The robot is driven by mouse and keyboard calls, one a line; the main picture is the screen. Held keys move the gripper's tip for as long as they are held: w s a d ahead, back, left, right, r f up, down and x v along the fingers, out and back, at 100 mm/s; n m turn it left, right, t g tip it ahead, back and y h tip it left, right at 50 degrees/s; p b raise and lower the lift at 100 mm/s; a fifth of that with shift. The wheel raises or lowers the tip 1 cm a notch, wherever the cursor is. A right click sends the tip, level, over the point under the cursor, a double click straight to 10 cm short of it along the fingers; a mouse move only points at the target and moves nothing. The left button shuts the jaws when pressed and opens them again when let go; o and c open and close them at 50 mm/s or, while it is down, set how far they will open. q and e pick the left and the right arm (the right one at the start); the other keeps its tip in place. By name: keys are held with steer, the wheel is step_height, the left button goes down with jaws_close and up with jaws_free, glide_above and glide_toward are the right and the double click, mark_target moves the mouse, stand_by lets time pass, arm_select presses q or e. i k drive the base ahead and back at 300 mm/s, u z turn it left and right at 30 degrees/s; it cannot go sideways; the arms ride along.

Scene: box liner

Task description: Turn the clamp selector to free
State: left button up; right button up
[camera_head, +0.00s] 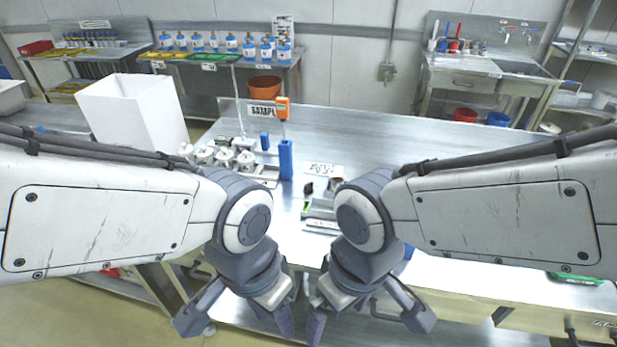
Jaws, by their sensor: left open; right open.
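My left gripper (238,316) is open and empty at the bottom centre of the head view, over the table's front edge. My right gripper (367,316) is open and empty just to its right. A small grey fixture (319,211) with a green patch lies on the table behind and between my wrists, partly hidden by my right wrist. A small black part (308,188) shows at its back. I cannot tell whether it is the clamp selector, and no selector marking is readable. Both grippers are apart from the fixture, nearer to me.
A blue post (286,160) stands mid-table with an orange device (283,107) above it. White jars (223,157) cluster to its left, and a white open box (133,112) stands further left. The steel table (400,140) is clear at the back right.

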mark_target(307, 189)
steer(key=k, duration=0.6)
steer(key=u, duration=0.6)
steer(key=i, duration=1.6)
steer(key=z, duration=0.5)
